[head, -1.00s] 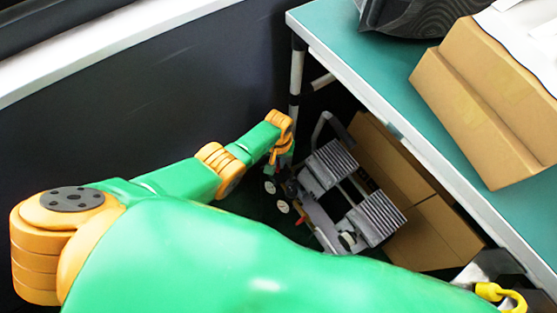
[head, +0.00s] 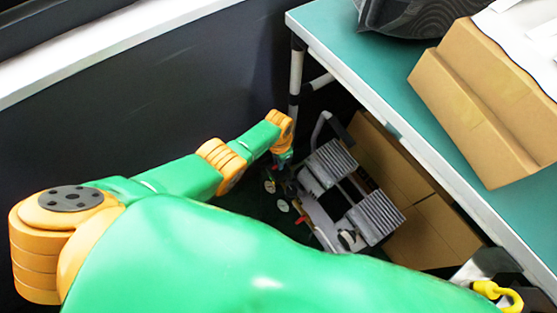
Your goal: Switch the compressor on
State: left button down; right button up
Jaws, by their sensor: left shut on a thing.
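The compressor (head: 374,216) stands low beside and partly under the bench. It has two grey finned blocks, a grey handle, round pale gauges and a small red part (head: 300,220). My left arm reaches down to its left end. My left gripper (head: 283,166) is at the gauge side, small and dark in the head view. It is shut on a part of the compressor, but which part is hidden. The switch itself cannot be made out. My right gripper is not in view.
The teal-topped bench (head: 345,40) has a white edge and leg close to the left wrist. A cardboard box (head: 485,105) and a dark object (head: 410,15) lie on it. More cardboard (head: 430,235) is behind the compressor. A yellow hook-like part (head: 500,295) shows at bottom right.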

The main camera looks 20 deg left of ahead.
pick_arm(q)
jog(key=shift+s+m, duration=0.15)
jog(key=shift+m, duration=0.15)
dwell(0.4)
jog(key=c, duration=0.9)
grip_release()
jog(key=shift+r, duration=0.1)
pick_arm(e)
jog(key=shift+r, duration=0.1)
pick_arm(q)
notch_tip(320, 180, up, 4)
jog(key=p, duration=0.3)
jog(key=shift+p, duration=0.35)
notch_tip(320, 180, up, 3)
jog(key=p, duration=0.2)
jog(key=shift+p, duration=0.3)
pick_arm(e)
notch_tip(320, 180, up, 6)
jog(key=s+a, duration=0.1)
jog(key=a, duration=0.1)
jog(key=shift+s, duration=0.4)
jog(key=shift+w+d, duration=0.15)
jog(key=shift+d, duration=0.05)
